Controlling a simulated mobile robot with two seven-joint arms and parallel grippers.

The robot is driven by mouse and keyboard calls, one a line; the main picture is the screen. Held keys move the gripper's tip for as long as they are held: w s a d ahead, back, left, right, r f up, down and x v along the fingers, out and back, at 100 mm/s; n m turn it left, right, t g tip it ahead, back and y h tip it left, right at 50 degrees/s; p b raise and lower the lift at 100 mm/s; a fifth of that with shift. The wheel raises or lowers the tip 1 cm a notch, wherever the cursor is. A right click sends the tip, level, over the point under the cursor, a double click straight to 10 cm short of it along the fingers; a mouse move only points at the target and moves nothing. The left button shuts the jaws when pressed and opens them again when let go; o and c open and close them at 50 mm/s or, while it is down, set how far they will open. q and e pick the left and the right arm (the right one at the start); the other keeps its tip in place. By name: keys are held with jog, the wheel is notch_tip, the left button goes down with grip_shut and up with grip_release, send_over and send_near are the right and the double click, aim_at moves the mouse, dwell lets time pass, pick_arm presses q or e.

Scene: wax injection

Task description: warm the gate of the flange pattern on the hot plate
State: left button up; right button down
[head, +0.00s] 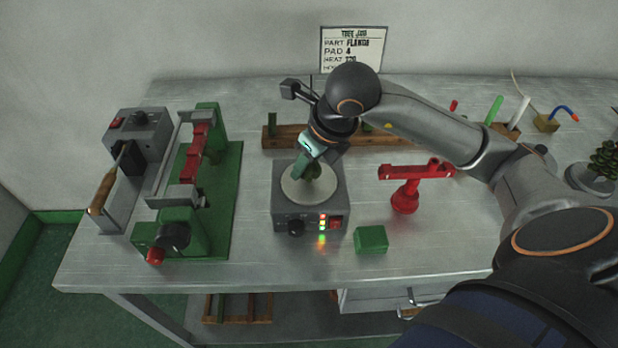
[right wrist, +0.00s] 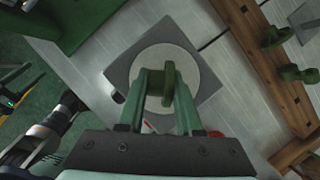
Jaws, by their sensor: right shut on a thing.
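The hot plate (head: 282,212) is a grey box with a pale round disc on top, near the middle of the table. Red, yellow and green lamps are lit on its front beside a red switch. My right gripper (head: 309,160) points down over the disc. It is shut on the dark green flange pattern (right wrist: 169,78), which stands between the fingertips in the right wrist view, over the pale disc (right wrist: 198,68). I cannot tell whether the pattern's gate touches the disc.
A red stand (head: 405,200) and a green block (head: 371,239) are close right of the hot plate. A wooden rack (head: 283,137) with green parts is behind. A green clamp fixture (head: 224,190) and a grey unit with a wooden-handled tool (head: 103,192) are left. A sign (head: 352,50) stands behind.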

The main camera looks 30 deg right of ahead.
notch_tip(320, 180, up, 6)
jog(key=p, duration=0.4)
dwell(0.3)
